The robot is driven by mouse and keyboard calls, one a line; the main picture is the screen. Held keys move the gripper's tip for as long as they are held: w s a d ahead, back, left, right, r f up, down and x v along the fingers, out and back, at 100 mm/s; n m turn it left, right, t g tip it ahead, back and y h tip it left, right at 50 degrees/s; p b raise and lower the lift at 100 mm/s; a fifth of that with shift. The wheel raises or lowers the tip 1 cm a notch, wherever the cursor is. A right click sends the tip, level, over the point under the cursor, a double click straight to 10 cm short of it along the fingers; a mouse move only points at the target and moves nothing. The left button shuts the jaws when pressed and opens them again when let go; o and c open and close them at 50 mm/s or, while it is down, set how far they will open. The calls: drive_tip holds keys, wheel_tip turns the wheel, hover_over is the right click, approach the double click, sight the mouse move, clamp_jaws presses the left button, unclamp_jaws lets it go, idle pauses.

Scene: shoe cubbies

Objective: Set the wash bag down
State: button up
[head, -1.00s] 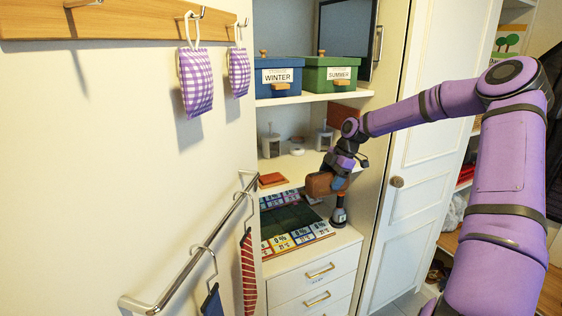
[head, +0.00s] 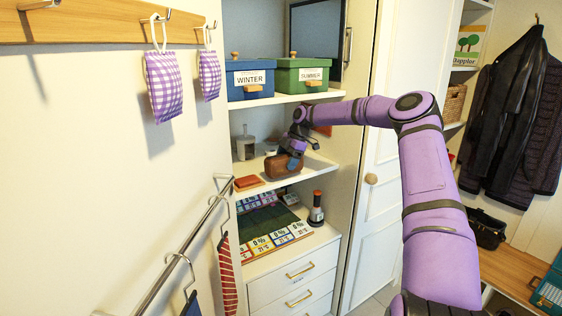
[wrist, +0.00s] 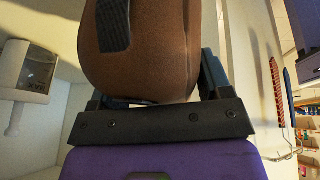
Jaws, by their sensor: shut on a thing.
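The wash bag (head: 284,165) is a brown, rounded bag at the middle shelf of the cupboard. My gripper (head: 291,153) is shut on it from above and behind. In the wrist view the brown bag (wrist: 150,60) fills the space between the dark fingers. The bag is at the level of the middle shelf (head: 300,170), near its front edge. I cannot tell whether its underside touches the shelf.
An orange-brown flat item (head: 248,183) lies on the shelf left of the bag. A glass dispenser (head: 245,145) stands behind it. Blue (head: 250,80) and green (head: 302,76) boxes sit on the shelf above.

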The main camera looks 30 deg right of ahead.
drive_tip(key=w, duration=0.3)
drive_tip(key=shift+w+a, duration=0.1)
drive_tip(key=shift+w, duration=0.25)
drive_tip(key=shift+f, duration=0.75)
drive_tip(key=shift+f, duration=0.1)
drive_tip(key=o, duration=1)
drive_tip(key=shift+r, duration=0.2)
drive_tip(key=s+d, duration=0.1)
drive_tip(key=d, duration=0.3)
drive_tip(key=s+d, duration=0.1)
drive_tip(key=d, duration=0.3)
drive_tip(key=s+d+r, duration=0.1)
drive_tip(key=d, duration=0.3)
drive_tip(key=shift+s, duration=0.4)
